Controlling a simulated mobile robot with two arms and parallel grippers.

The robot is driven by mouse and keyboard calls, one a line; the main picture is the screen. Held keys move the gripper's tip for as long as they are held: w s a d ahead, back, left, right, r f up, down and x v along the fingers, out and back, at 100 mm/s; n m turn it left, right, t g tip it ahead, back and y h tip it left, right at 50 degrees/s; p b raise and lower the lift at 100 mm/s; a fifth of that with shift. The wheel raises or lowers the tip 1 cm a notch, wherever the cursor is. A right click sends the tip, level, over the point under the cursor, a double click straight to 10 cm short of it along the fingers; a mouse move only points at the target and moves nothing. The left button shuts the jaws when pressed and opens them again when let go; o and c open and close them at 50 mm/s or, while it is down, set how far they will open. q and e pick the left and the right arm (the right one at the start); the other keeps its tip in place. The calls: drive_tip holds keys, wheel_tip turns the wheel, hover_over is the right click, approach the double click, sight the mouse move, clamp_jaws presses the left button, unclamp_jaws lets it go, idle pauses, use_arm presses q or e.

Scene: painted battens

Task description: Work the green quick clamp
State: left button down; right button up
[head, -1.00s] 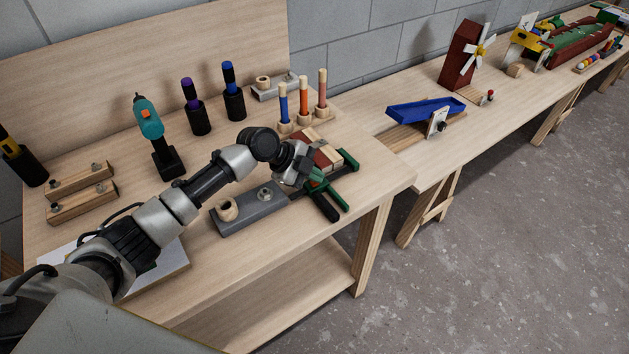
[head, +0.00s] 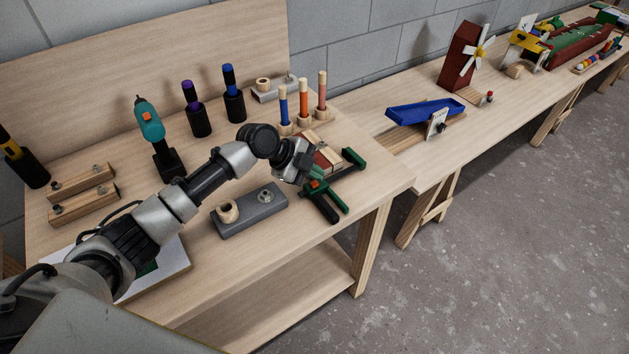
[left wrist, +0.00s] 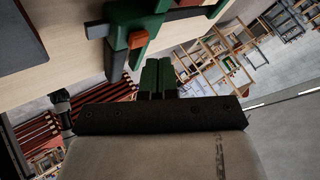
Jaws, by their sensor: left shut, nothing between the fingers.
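The green quick clamp (head: 333,192) lies near the front right corner of the bench, with green jaws, a dark bar, a dark handle and a small orange part. It shows in the left wrist view too (left wrist: 130,16), its orange part (left wrist: 138,40) close beyond my fingers. Red and bare-wood battens (head: 328,158) lie beside the clamp, partly hidden by my wrist. My left gripper (left wrist: 160,76) is shut and empty, its fingertips just short of the clamp; I cannot tell whether they touch it. In the head view the wrist hides part of the clamp bar. My right gripper is not in view.
A grey block (head: 250,210) with a wooden ring and a metal knob lies left of the clamp. Three coloured pegs (head: 304,100), a teal driver (head: 150,125) and dark-holdered tools (head: 235,95) stand behind. The bench front edge is close to the clamp.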

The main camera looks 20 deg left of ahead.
sight(315, 185)
use_arm(q)
drive_tip(key=shift+r+p, duration=1.6)
drive_tip(key=shift+r, duration=0.95)
drive_tip(key=shift+f, duration=0.1)
